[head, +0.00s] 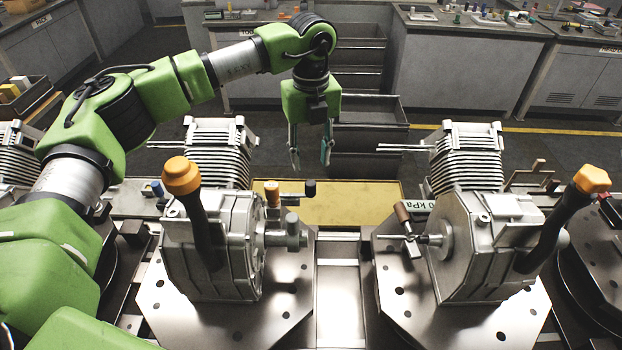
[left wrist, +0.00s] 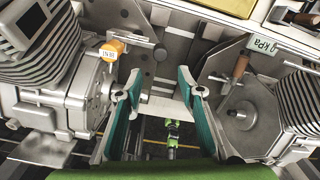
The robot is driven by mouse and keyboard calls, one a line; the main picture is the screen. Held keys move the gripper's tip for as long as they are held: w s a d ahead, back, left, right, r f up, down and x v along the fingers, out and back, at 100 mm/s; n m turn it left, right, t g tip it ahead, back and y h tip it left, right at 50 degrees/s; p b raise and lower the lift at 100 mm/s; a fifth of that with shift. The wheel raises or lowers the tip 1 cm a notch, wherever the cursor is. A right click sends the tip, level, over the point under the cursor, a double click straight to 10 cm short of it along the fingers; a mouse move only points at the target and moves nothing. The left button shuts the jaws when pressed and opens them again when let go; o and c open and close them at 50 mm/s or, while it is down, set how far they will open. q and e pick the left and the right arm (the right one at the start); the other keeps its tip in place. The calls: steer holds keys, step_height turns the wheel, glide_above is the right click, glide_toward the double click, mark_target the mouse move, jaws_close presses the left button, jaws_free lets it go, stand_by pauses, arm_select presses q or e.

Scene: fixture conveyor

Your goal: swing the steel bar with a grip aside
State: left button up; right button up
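A steel bar (head: 413,247) with a brown grip (head: 403,213) is on the near plate of the right fixture, left of its round flange. In the left wrist view the brown grip (left wrist: 240,67) shows at the upper right, with its bar (left wrist: 219,78) lying across the grey plate. My left gripper (head: 311,160) hangs, fingers down, behind and between the two fixtures. It is open and empty, apart from the bar and grip. In the left wrist view its fingers (left wrist: 159,82) are spread, with the grip beyond and to the right. My right gripper is not in view.
The right housing (head: 485,250) has another orange-capped lever (head: 592,180). Finned blocks stand behind both. A gap lies between the fixtures.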

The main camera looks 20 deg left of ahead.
mark_target(311, 183)
arm_select(q)
steer(key=f+p, duration=0.1)
steer(key=f, duration=0.3)
steer(key=f+p, duration=0.2)
steer(key=f, duration=0.3)
steer(key=shift+w+f, duration=0.2)
steer(key=shift+f, duration=0.25)
steer(key=shift+w, duration=0.1)
steer(key=shift+c, duration=0.7)
jaws_close()
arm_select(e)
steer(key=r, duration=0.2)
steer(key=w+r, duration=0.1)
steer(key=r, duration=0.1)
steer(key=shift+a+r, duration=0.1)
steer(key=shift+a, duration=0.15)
